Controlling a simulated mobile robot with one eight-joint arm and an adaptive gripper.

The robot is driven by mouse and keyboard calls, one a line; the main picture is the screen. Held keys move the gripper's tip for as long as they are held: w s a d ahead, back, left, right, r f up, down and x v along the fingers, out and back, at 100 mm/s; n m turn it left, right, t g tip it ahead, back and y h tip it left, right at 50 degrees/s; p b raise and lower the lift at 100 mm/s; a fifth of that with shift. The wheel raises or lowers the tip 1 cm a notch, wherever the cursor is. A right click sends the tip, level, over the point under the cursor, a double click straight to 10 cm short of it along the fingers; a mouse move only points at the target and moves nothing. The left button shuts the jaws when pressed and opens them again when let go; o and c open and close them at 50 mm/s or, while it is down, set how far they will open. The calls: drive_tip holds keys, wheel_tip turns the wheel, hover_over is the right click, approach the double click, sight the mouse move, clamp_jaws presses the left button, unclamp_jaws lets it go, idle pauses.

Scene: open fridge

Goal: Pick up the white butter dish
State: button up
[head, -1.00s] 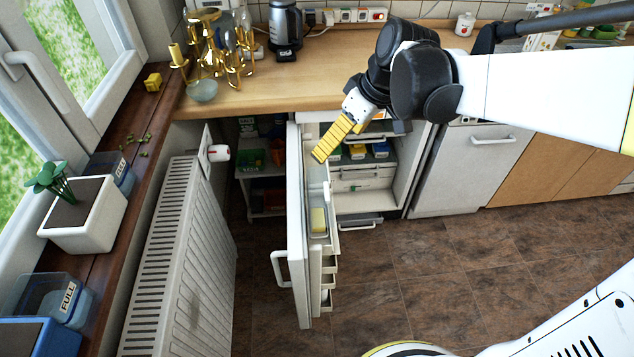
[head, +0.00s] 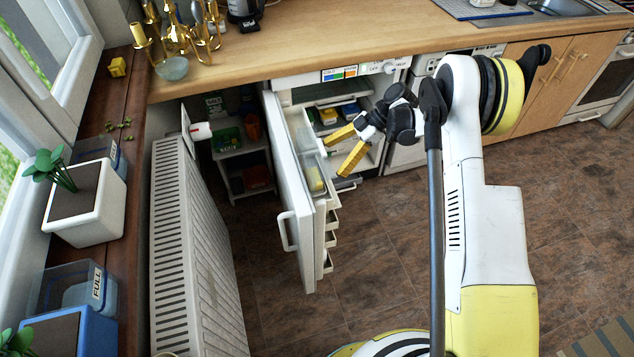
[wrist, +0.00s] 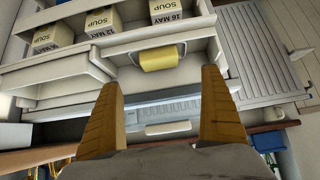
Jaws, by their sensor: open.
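A pale dish holding a yellow block (head: 315,179) sits in a shelf on the inner side of the open fridge door (head: 290,185); I take it for the butter dish. In the wrist view the yellow block (wrist: 159,59) shows in a white door shelf, beyond and between my fingertips. The dish's edges are hard to tell from the shelf there. My gripper (head: 336,157) is open and empty, its yellow fingers pointing at the door shelf from the right. In the wrist view my gripper (wrist: 160,82) has its two fingers wide apart, nothing between them.
Several soup boxes (wrist: 101,22) stand in a compartment beside the yellow block. The radiator (head: 190,235) stands left of the door. The wooden counter (head: 290,50) runs above the fridge. The tiled floor (head: 390,270) right of the door is clear.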

drive_tip(key=b+x, duration=0.1)
drive_tip(key=x, duration=0.4)
drive_tip(key=shift+w, duration=0.1)
drive_tip(key=b+x, duration=0.3)
drive_tip(key=x, duration=0.2)
drive_tip(key=shift+d, duration=0.1)
drive_tip(key=c, duration=1.5)
